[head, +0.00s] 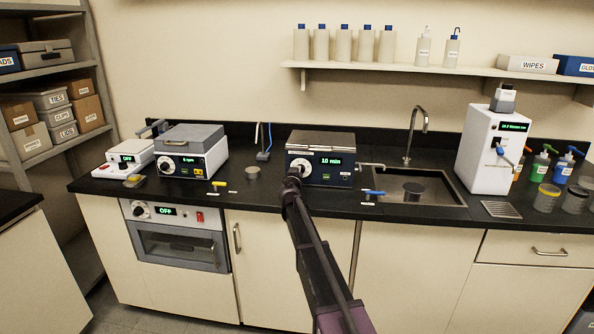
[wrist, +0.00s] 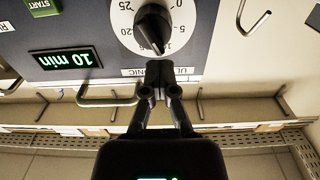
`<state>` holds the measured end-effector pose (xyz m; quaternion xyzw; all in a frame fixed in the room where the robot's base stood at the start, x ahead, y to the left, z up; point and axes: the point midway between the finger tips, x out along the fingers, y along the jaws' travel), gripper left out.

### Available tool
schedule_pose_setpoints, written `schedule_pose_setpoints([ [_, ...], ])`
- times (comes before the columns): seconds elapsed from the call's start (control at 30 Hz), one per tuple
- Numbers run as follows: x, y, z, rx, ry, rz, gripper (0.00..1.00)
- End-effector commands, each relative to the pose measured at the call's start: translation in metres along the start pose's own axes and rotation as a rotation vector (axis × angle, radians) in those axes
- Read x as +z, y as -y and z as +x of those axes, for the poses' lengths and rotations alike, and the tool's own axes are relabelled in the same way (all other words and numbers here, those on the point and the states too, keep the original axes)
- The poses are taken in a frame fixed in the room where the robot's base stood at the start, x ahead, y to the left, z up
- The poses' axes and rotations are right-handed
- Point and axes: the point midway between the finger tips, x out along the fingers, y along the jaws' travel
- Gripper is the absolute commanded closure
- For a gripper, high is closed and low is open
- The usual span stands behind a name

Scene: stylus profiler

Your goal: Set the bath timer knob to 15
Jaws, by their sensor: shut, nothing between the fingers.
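The ultrasonic bath (head: 322,143) is a blue box with a metal lid on the bench; its display (head: 331,161) reads 10 min. The bath timer knob (wrist: 152,27) is black on a white numbered dial, seen upside down in the wrist view. The display there (wrist: 68,58) also reads 10 min. The knob's pointer end faces my gripper; the number 15 is not readable. My gripper (wrist: 160,68) is shut and empty, its fingertips right by the knob's pointer end. I cannot tell if they touch it. In the head view my gripper (head: 294,176) hides part of the dial.
A green START button (wrist: 42,7) sits on the same panel. A sink (head: 418,188) with a tap (head: 413,135) is right of the bath. A grey-lidded device (head: 190,152) stands to its left. A bottle shelf (head: 400,69) hangs above.

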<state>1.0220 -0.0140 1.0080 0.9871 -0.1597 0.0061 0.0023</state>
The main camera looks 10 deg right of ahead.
Motion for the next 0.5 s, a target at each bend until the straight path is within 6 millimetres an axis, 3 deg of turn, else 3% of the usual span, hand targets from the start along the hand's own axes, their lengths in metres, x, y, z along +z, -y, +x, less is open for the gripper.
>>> schedule_pose_setpoints([
  [0.03,0.003,-0.005,0.007,0.011,-0.001,0.0,1.0],
  [0.5,0.0,0.007,0.006,-0.005,-0.001,0.07,1.0],
])
